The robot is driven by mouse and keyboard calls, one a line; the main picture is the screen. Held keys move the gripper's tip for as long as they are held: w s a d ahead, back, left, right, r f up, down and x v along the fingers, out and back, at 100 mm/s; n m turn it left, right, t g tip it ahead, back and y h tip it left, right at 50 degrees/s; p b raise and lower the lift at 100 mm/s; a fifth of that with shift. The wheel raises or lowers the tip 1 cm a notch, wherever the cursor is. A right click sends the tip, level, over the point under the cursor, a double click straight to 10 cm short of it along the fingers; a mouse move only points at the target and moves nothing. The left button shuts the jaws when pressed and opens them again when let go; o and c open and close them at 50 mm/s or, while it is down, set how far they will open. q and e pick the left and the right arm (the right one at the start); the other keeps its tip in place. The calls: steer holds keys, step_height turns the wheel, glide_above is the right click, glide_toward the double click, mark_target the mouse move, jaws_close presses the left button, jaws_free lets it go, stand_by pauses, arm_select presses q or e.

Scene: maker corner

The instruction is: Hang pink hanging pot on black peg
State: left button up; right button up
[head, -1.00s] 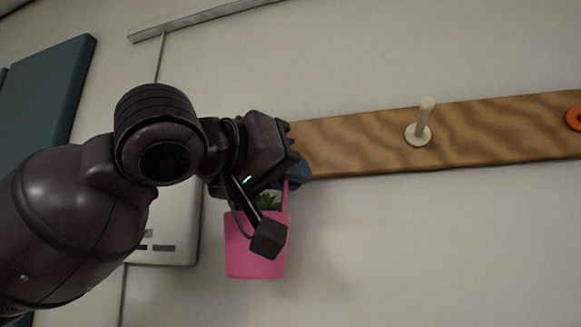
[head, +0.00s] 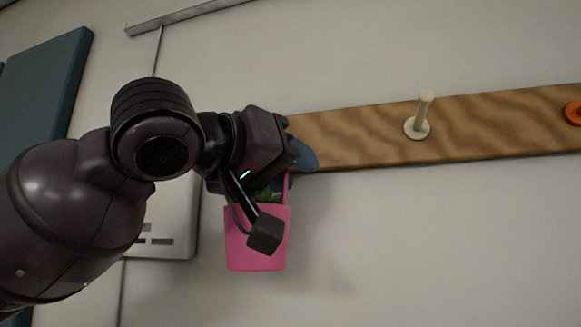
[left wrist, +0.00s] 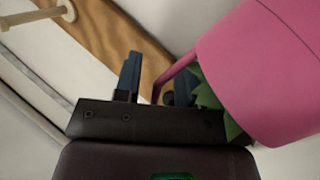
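The pink hanging pot (head: 256,245), with green leaves in it, hangs upright below my left gripper (head: 303,157) at the left end of the wooden board. In the left wrist view the pot (left wrist: 265,75) is at the upper right. Its thin pink handle (left wrist: 176,76) passes beside the blue finger (left wrist: 130,75), with a gap between them. My left gripper looks open around the handle. I cannot make out the black peg; the gripper and arm cover that end of the board. Whether the handle rests on a peg is hidden. My right gripper is not in view.
The wooden board (head: 360,138) runs along the pale wall. It carries a cream peg (head: 421,118) right of the pot and an orange piece (head: 574,112) at the right edge. A white panel (head: 165,225) and a blue-grey panel (head: 45,90) are at the left. The wall below the board is clear.

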arm_select(q)
steer(key=v, duration=1)
steer(key=shift+s+a+b, duration=0.2)
steer(key=shift+s+b, duration=0.05)
steer(key=shift+b, duration=0.1)
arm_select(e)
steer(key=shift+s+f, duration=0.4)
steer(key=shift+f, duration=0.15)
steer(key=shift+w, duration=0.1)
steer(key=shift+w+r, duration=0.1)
